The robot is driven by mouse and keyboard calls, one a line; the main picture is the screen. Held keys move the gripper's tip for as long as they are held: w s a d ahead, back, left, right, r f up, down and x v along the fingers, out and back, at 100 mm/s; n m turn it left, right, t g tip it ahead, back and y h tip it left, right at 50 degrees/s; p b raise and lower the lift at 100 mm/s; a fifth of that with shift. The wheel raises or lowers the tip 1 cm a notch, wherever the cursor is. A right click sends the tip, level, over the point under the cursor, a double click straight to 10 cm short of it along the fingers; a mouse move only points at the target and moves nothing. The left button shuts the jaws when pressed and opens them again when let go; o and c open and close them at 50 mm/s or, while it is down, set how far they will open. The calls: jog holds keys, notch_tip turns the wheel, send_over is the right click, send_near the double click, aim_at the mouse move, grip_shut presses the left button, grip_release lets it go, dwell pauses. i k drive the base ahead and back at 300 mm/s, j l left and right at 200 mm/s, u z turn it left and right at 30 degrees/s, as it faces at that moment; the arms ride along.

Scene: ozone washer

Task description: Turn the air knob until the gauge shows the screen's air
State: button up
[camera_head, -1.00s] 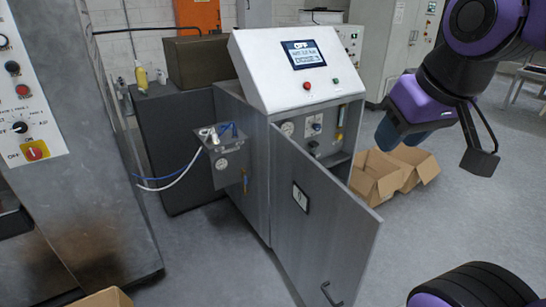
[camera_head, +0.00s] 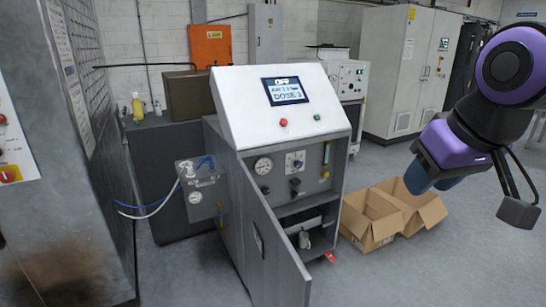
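The machine's screen (camera_head: 284,91) reads "OFF" on top, a small middle line too blurred to read surely, and "DOSE 3". A round white gauge (camera_head: 263,166) sits on the panel below; its needle is too small to read. A dark knob (camera_head: 295,185) stands right of it, under a white plate with a dial (camera_head: 295,161). A second small gauge (camera_head: 195,197) is on the side box. I cannot tell which control is the air knob. My gripper (camera_head: 433,180) is at the right, apart from the machine, with blue parts pointing down; its opening is unclear.
The grey cabinet door (camera_head: 268,250) stands open towards me. Open cardboard boxes (camera_head: 395,212) lie on the floor right of the machine. Blue and white hoses (camera_head: 145,213) run from the side box (camera_head: 207,178). Grey floor is free at front right.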

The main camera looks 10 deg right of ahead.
aim_at(265, 190)
jog(key=l, duration=0.7)
jog(key=i+l, duration=0.15)
jog(key=l, duration=1.3)
jog(key=i+l, duration=0.3)
jog(key=i, duration=0.15)
jog(key=i+l, duration=0.25)
jog(key=i, duration=0.15)
jog(key=i+j, duration=0.15)
jog(key=i, duration=0.2)
jog(key=i+j, duration=0.2)
jog(key=i, duration=0.2)
jog(key=i+j, duration=0.15)
jog(key=i, duration=0.2)
jog(key=u, duration=0.05)
